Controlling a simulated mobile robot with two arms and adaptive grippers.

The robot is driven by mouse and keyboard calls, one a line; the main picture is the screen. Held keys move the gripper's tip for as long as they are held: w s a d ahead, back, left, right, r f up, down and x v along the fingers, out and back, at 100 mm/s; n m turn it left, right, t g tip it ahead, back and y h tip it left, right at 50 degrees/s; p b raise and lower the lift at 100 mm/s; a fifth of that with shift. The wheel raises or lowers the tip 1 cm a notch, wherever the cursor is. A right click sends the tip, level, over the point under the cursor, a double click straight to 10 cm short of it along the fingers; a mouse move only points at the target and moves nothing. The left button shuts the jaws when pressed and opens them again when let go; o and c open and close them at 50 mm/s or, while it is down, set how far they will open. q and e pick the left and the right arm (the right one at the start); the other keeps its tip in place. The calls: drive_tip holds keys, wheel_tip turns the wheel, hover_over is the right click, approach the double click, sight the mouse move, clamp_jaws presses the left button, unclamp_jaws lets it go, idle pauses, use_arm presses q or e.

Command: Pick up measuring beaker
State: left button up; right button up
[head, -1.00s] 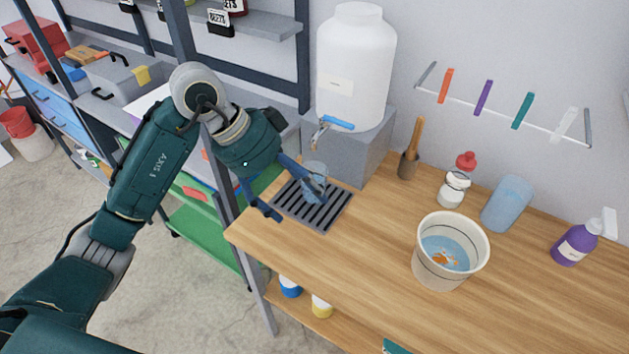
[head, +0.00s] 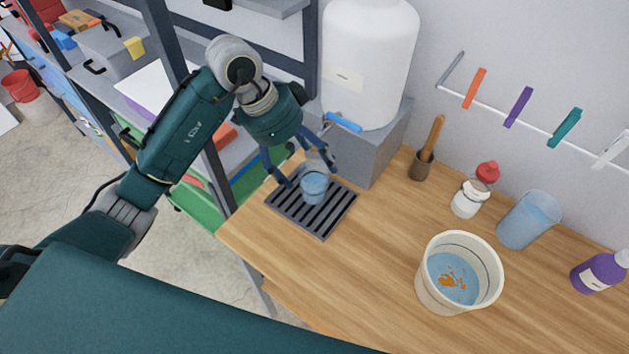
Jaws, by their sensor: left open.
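A small clear beaker (head: 314,188) with bluish liquid stands upright on the dark slatted drain grate (head: 330,222), near the left end of the wooden counter. My left gripper (head: 309,173) is open and reaches down from the upper left. One finger is at the beaker's left and the other is by its upper right rim. I cannot tell whether either finger touches it. The gripper holds nothing that I can see. My right gripper is out of view.
A white water tank (head: 369,65) with a blue-handled tap sits on a grey block (head: 372,150) behind the beaker. A white bucket (head: 430,292), blue-tinted container (head: 528,220), red-capped bottle (head: 467,198) and brush (head: 426,155) stand to the right.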

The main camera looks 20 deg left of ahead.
sight(314, 174)
use_arm(q)
drive_tip(key=shift+w+d+f, duration=0.2)
drive_tip(key=shift+w+f, duration=0.05)
drive_tip(key=shift+f, duration=0.35)
drive_tip(key=p+x, duration=0.1)
drive_tip(key=x, duration=0.2)
drive_tip(key=shift+w+a+f+p, duration=0.25)
drive_tip(key=shift+f+p, duration=0.1)
drive_tip(key=shift+f, duration=0.05)
drive_tip(key=shift+w+d+f, duration=0.1)
drive_tip(key=shift+d+f, duration=0.05)
drive_tip(key=shift+f, duration=0.3)
drive_tip(key=c, duration=1.3)
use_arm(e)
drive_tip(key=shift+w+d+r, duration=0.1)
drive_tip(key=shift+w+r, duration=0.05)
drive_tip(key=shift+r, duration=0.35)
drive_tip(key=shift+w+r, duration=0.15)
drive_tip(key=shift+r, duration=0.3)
